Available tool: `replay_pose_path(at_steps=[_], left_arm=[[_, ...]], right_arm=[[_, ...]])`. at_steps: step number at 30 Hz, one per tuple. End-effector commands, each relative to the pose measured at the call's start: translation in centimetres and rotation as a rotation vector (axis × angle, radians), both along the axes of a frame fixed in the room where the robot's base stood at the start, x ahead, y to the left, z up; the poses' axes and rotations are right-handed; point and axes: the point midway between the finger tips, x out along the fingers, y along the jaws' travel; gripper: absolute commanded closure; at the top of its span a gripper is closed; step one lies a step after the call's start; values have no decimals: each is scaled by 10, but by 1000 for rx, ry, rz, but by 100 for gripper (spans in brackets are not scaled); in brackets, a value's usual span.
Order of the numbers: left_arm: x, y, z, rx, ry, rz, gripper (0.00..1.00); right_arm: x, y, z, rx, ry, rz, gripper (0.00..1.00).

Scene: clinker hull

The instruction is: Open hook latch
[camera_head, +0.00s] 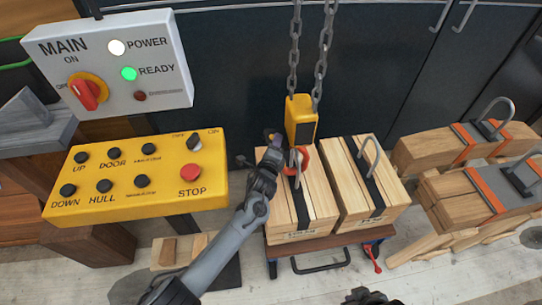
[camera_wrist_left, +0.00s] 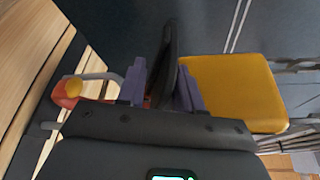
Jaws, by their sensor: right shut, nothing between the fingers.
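The yellow hook block (camera_head: 301,120) hangs on two chains above a strapped timber bundle. Its red hook (camera_head: 299,159) shows just below, at the bundle's lifting loop; I cannot tell whether it is engaged. My left gripper (camera_head: 273,142) is beside the block, at its left. In the left wrist view its two purple fingers (camera_wrist_left: 160,88) stand apart on either side of a dark upright piece (camera_wrist_left: 167,55); whether they grip it is unclear. The block (camera_wrist_left: 228,90) and part of the red hook (camera_wrist_left: 66,94) also show there. The latch is not clearly visible. My right gripper (camera_head: 370,297) just shows at the bottom edge.
A yellow button panel (camera_head: 135,208) and a grey MAIN switch box (camera_head: 165,52) with a lit green READY lamp stand at left. A second strapped bundle (camera_head: 352,205) sits beside the first on a low cart (camera_head: 325,245). More strapped timber (camera_head: 440,195) lies at right.

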Motion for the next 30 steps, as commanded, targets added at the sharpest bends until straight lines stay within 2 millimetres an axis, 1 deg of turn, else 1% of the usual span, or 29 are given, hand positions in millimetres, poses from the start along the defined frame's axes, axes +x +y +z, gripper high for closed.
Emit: replay_pose_path(at_steps=[1, 9, 18, 24, 30], left_arm=[[-5, 2, 3, 0, 1, -1, 65], [-39, 12, 9, -1, 2, 0, 65], [-77, 23, 14, -2, -1, -1, 65], [-90, 27, 15, 0, -2, -2, 65], [-93, 28, 15, -1, -3, -1, 65]], right_arm=[[0, 0, 7, 1, 0, -1, 100], [0, 2, 29, 7, 0, -4, 100], [0, 2, 43, 9, 0, -5, 100], [0, 2, 46, 9, 0, -5, 100], [0, 1, 47, 5, 1, -4, 100]])
